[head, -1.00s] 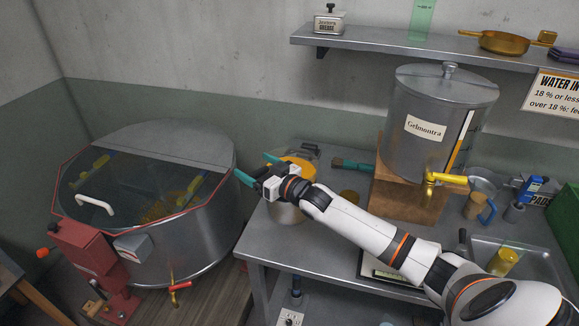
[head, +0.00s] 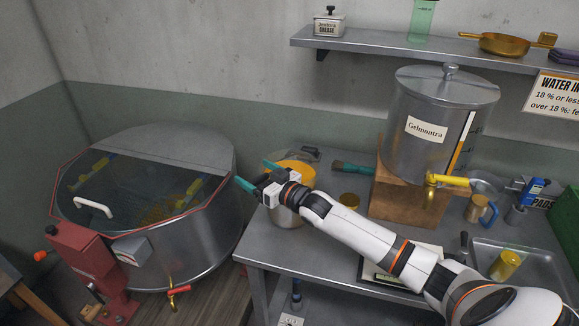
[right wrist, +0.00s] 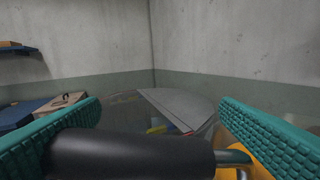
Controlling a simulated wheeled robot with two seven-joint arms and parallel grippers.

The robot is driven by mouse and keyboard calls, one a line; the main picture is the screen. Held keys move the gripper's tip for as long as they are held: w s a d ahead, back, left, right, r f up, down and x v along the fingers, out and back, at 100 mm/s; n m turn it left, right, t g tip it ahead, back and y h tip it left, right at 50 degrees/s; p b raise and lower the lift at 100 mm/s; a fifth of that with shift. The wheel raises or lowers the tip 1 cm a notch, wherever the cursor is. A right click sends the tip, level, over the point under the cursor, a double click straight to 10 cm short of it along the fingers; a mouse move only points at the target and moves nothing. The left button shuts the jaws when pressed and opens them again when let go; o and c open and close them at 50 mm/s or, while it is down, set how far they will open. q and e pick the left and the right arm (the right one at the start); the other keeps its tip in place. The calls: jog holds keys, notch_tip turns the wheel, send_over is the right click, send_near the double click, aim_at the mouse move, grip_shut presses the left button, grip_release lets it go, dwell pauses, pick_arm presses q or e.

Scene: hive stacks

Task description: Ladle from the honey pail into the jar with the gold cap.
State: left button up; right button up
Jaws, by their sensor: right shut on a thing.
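The honey pail (head: 287,216) is a metal bucket at the bench's left end, with golden honey (head: 300,168) showing at its top. My right gripper (head: 253,173) is over the pail's left side in the head view. In the right wrist view its teal fingers (right wrist: 160,135) are shut on a thick black handle (right wrist: 130,155), with a thin metal rod at its right end, apparently the ladle. The ladle's bowl is hidden. My left gripper is out of view.
A large steel tank (head: 420,130) with a yellow-handled tap stands on a wooden block (head: 398,195). The round extractor (head: 190,245) is left of the bench. A brush (head: 352,168) lies behind. A yellow-filled jar (head: 506,264) is in the sink at right.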

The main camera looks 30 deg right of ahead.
jog(key=shift+r, duration=0.25)
jog(key=shift+r+p, duration=3.6)
jog(key=shift+r, duration=0.2)
jog(key=shift+r, duration=0.2)
jog(key=c, duration=0.4)
jog(key=shift+r+p, duration=1.35)
jog(key=shift+p, duration=0.05)
